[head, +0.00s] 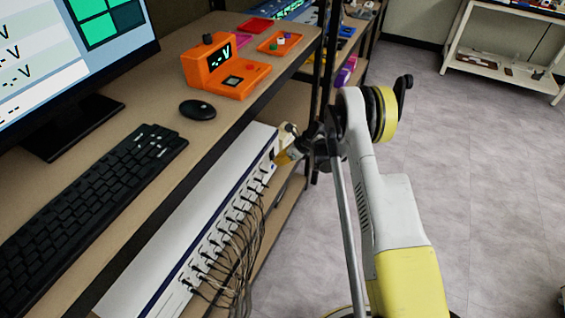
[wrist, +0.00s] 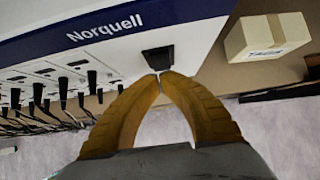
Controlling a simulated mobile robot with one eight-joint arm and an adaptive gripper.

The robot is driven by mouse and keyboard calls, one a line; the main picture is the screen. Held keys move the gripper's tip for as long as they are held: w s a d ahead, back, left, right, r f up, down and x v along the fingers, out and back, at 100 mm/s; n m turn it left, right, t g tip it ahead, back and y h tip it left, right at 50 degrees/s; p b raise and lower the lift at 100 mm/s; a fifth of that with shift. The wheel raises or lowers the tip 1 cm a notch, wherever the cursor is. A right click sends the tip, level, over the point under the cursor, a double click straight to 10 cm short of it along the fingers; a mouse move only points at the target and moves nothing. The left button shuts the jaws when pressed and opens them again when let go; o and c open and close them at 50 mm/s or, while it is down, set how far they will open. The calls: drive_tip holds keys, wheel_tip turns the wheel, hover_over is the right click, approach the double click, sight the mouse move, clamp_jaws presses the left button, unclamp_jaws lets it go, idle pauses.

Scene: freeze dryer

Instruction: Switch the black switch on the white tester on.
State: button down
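The white tester (head: 190,225) is a long white box with a dark blue stripe, on a shelf below the desk in the head view. In the wrist view its white face (wrist: 200,40) shows the word "Norquell". The black switch (wrist: 158,57) sits on that face, right of a row of black plugs. My gripper (wrist: 160,74) has yellow fingers with their tips together and nothing seen between them. The tips are right at the switch's lower edge; I cannot tell whether they touch. In the head view my gripper (head: 288,152) is at the tester's far end, partly hidden by my arm.
Black cables (head: 235,245) hang from plugs along the tester's front. A cardboard box (wrist: 266,38) stands right of the tester. Above are a keyboard (head: 90,190), a mouse (head: 197,110) and an orange device (head: 222,72). Open floor (head: 480,170) lies to the right.

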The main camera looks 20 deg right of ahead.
drive_tip(key=shift+w+a+f, duration=0.25)
drive_tip(key=shift+w+a, duration=0.05)
drive_tip(key=shift+a, duration=0.05)
idle(0.3)
drive_tip(key=shift+r, duration=0.85)
drive_tip(key=shift+d, duration=0.1)
